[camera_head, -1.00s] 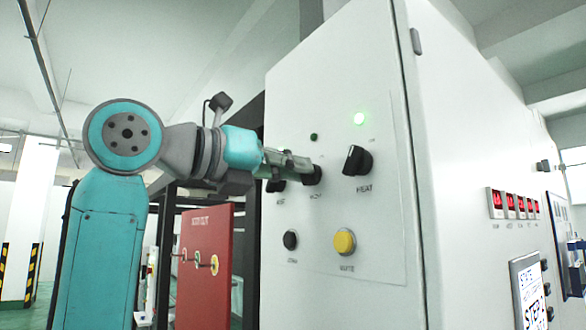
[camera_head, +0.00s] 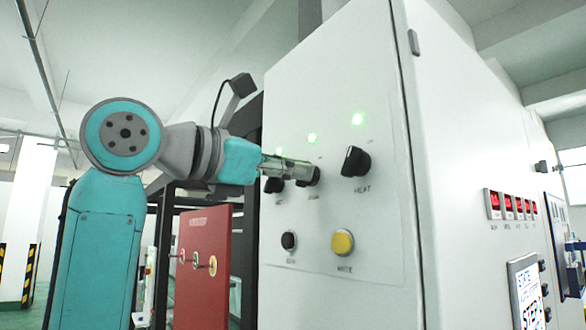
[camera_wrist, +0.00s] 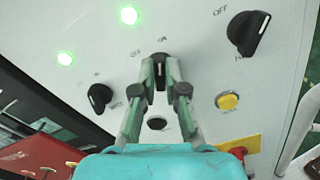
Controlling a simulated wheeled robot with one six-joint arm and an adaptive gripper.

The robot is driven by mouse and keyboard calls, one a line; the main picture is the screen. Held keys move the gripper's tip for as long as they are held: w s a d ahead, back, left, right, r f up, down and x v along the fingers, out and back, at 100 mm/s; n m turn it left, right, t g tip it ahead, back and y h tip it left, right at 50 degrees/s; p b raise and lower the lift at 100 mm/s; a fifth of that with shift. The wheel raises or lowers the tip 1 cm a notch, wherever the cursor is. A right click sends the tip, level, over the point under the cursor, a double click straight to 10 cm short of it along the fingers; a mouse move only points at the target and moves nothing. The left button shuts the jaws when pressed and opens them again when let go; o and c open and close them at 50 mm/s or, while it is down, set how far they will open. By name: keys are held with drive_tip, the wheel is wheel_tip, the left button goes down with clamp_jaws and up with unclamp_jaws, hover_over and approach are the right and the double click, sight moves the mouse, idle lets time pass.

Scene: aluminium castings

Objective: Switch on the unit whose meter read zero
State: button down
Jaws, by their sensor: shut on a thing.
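My gripper (camera_head: 304,173) is shut on the middle black knob (camera_head: 313,178) of the white cabinet's panel (camera_head: 385,215). In the wrist view my gripper's fingers (camera_wrist: 160,68) clasp the knob (camera_wrist: 160,80) from both sides, with its pointer roughly upright. The green lamp (camera_head: 311,138) above this knob is lit. The right knob (camera_head: 355,162), labelled HEAT, has a lit green lamp (camera_head: 358,119). The left knob (camera_head: 274,185) is partly hidden by my gripper in the head view, and its lamp (camera_head: 283,148) glows green. Several small red meters (camera_head: 494,204) sit on the cabinet's side, too small to read.
A black button (camera_head: 289,241) and a yellow button (camera_head: 342,242) sit below the knobs. A screen (camera_head: 526,291) is on the cabinet's right side. A red board (camera_head: 205,260) stands left of the cabinet, beside my arm.

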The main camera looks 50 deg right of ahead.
drive_tip(key=shift+m, duration=0.5)
drive_tip(key=c, duration=1.2)
unclamp_jaws()
drive_tip(key=v, duration=1.2)
